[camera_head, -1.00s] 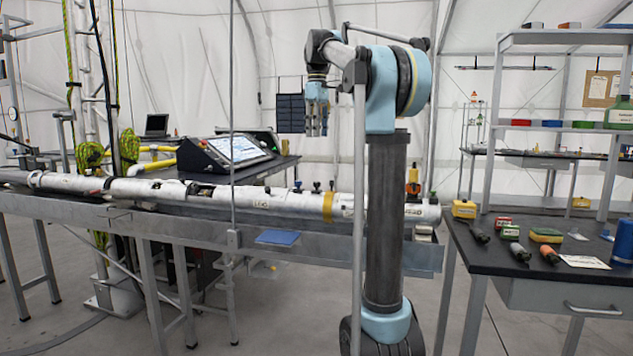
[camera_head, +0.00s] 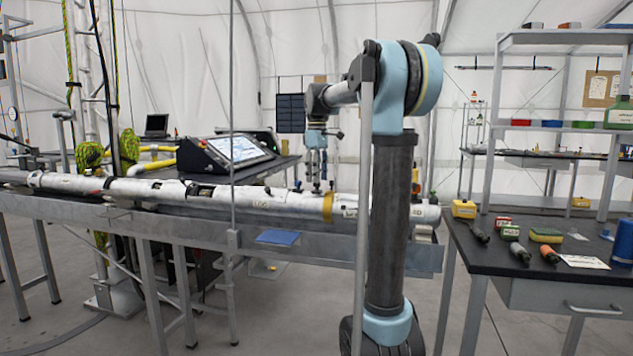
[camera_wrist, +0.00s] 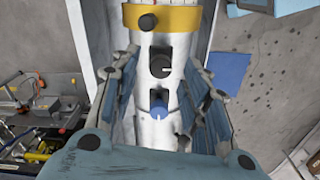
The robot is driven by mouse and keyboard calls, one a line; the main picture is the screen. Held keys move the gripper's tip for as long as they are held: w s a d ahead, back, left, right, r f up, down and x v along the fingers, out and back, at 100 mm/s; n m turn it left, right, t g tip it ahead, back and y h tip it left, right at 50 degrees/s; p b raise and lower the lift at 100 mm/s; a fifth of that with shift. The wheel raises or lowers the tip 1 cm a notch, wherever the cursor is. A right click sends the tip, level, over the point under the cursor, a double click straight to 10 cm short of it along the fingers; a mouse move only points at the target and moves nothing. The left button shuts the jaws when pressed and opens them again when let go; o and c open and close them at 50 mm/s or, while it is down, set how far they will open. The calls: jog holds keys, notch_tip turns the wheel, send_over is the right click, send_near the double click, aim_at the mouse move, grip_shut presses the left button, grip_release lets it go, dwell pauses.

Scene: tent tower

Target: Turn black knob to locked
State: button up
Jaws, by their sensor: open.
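A long white tube (camera_head: 262,202) lies along the metal bench, with a yellow band (camera_head: 328,207) near its right part. In the wrist view a black knob (camera_wrist: 160,67) stands on the tube below the yellow band, at a dark square patch. A blue knob (camera_wrist: 158,110) is nearer the palm, and another dark round knob (camera_wrist: 148,22) sits at the band. My gripper (camera_head: 317,186) points down over the tube just left of the band. In the wrist view its open fingers lie on either side of the tube's knobs, apart from the black knob. Any lock marking is unreadable.
A tilted screen console (camera_head: 238,150) stands on a table behind the tube. A blue pad (camera_head: 277,237) is at the bench's front side, below the tube. A dark worktable (camera_head: 530,275) with tools is to the right.

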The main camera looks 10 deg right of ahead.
jog(key=shift+f, duration=0.9)
grip_shut()
